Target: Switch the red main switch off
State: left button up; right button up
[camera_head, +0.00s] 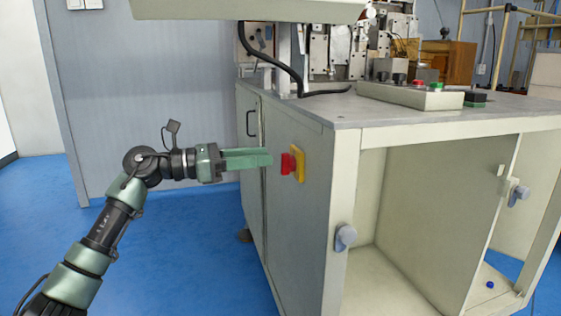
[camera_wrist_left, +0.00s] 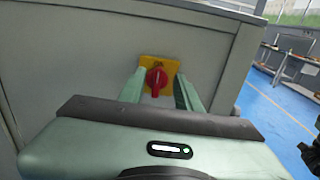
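The red main switch (camera_head: 287,164) is a red knob on a yellow plate (camera_head: 298,163), mounted on the side panel of the grey machine cabinet. My left gripper (camera_head: 270,158) points at it from the left, its green fingertips close to the knob. In the left wrist view the red knob (camera_wrist_left: 156,79) shows between the two fingers (camera_wrist_left: 158,88), which stand apart on either side of it. I cannot tell whether the fingertips touch the knob. The knob's grip looks near upright in that view.
The cabinet (camera_head: 300,215) has an open front compartment at right and a grey latch knob (camera_head: 345,237) on its front edge. A control box (camera_head: 410,95) with red and green buttons sits on top. Blue floor (camera_head: 180,250) is free at the left.

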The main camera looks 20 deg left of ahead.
aim_at(287, 164)
pick_arm(q)
jog(key=x, duration=0.5)
jog(key=shift+a+b, duration=0.15)
jog(key=shift+b, duration=0.25)
jog(key=shift+c, duration=0.3)
jog(key=shift+f, duration=0.1)
grip_shut()
